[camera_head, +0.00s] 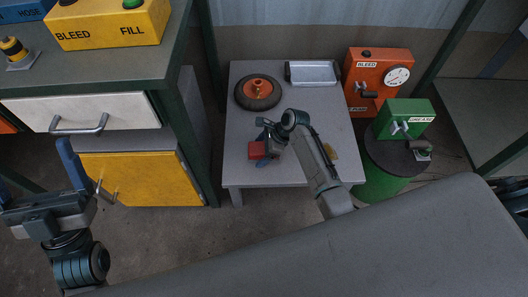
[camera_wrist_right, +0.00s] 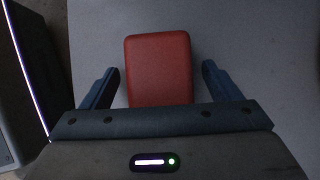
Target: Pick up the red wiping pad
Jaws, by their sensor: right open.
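The red wiping pad (camera_head: 256,150) lies on the grey table (camera_head: 240,175) near its left side, partly hidden by my right gripper in the head view. In the right wrist view the red pad (camera_wrist_right: 160,68) lies flat between the fingers, with a gap on each side. My right gripper (camera_head: 264,150) is open above the table, and its two blue fingers also show in the right wrist view (camera_wrist_right: 160,88). Its near part hides the pad's lower end there. My left gripper (camera_head: 68,165) is at the left, its fingers wide apart and empty, far from the pad.
A wheel with an orange hub (camera_head: 258,92) and a metal tray (camera_head: 312,73) lie at the table's back. An orange box (camera_head: 377,75) and a green grease box (camera_head: 406,118) on a green drum (camera_head: 385,185) stand right. A workbench with drawers (camera_head: 130,112) stands left.

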